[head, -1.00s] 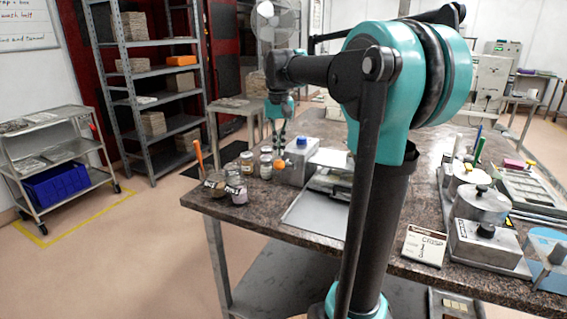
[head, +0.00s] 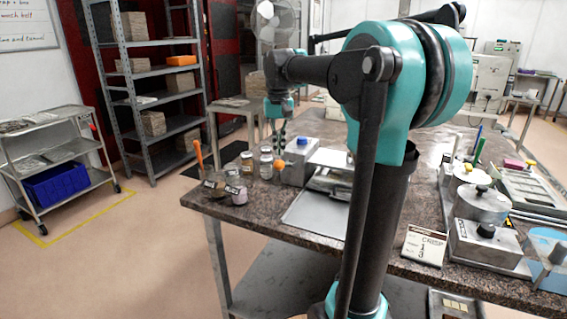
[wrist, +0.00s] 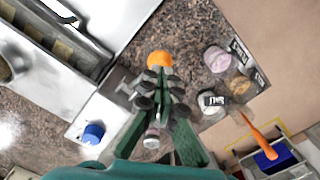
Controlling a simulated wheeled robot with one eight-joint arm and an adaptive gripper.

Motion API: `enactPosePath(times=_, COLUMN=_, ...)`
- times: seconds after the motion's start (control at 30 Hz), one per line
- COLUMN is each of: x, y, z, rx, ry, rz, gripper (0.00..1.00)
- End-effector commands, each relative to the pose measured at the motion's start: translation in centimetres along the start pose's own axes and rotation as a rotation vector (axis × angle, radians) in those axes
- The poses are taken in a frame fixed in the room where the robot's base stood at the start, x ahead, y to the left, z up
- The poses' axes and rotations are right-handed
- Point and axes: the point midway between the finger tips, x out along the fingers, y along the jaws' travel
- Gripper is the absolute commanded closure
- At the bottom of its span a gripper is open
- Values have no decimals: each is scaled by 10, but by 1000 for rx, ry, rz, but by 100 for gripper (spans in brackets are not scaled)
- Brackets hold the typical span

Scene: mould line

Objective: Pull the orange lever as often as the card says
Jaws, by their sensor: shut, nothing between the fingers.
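The orange lever knob (head: 281,163) sits at the left end of a grey box (head: 299,174) with a blue button (head: 302,141) on top. In the wrist view the orange knob (wrist: 160,60) shows just beyond my fingertips. My gripper (wrist: 157,78) is shut and empty, pointing down at the knob; in the head view my gripper (head: 281,146) is just above it. I cannot tell whether they touch. A white card (head: 425,245) stands at the table's front edge, headed "CRISP", with small figures below that are hard to read.
Several jars (head: 237,188) and an orange-handled tool (head: 199,156) stand at the table's left corner. Metal pots (head: 482,203) and another box (head: 484,244) with a black knob crowd the right side.

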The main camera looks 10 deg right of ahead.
Motion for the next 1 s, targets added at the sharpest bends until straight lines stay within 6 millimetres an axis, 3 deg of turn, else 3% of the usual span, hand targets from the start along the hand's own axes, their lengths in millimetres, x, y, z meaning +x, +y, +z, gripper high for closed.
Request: enactPosePath(times=1.0, x=39, y=-2, z=3, rx=0, ry=0, rz=0, gripper=100)
